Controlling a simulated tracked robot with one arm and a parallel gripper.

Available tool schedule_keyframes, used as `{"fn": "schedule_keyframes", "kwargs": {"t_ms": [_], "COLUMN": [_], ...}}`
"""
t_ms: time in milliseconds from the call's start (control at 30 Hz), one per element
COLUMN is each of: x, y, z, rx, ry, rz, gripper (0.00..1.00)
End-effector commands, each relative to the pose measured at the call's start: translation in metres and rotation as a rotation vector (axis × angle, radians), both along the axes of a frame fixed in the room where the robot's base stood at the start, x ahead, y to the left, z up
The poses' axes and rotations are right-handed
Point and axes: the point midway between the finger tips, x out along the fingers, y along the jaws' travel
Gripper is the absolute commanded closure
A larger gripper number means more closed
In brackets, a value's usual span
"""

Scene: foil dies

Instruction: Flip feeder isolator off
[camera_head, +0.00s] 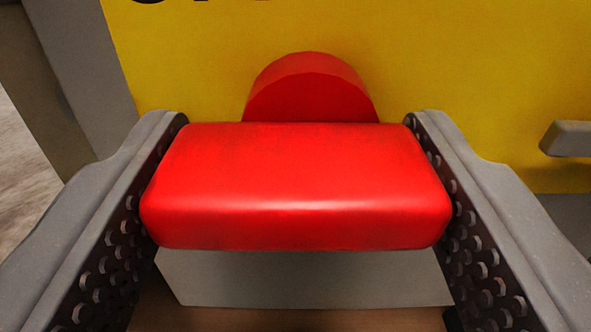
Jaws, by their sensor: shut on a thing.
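The feeder isolator's red handle (296,190) fills the middle of the head camera view, a wide bar lying level across the picture. Behind it a rounded red hub (311,88) meets a yellow panel (450,70). My gripper (296,185) has one finger at each end of the bar, with studded pads against both ends. It is shut on the handle. The lower part of the hub is hidden behind the bar.
Part of some dark lettering shows at the panel's top left edge. A grey bar-like piece (568,139) sticks out at the right. A grey block (305,279) lies below the handle, over a brown surface (290,319). A grey post (85,70) stands at the left.

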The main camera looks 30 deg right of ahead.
Motion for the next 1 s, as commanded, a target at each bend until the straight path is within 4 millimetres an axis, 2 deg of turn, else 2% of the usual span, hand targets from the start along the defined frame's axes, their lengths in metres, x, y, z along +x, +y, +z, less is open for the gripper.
{"fn": "schedule_keyframes", "kwargs": {"t_ms": [167,200,267,800,1000], "x": [-0.0039,-0.0039,-0.0035,-0.0004,-0.0083], "y": [-0.0034,-0.0034,-0.0033,-0.0006,0.0042], "z": [-0.0031,-0.003,-0.0026,0.0001,0.0001], "rx": [0.003,0.003,0.002,0.001,0.002], "ry": [0.007,0.007,0.005,-0.001,0.002], "rz": [-0.011,-0.011,-0.01,-0.002,-0.003], "gripper": [0.65,0.33,0.2,0.2,0.2]}}
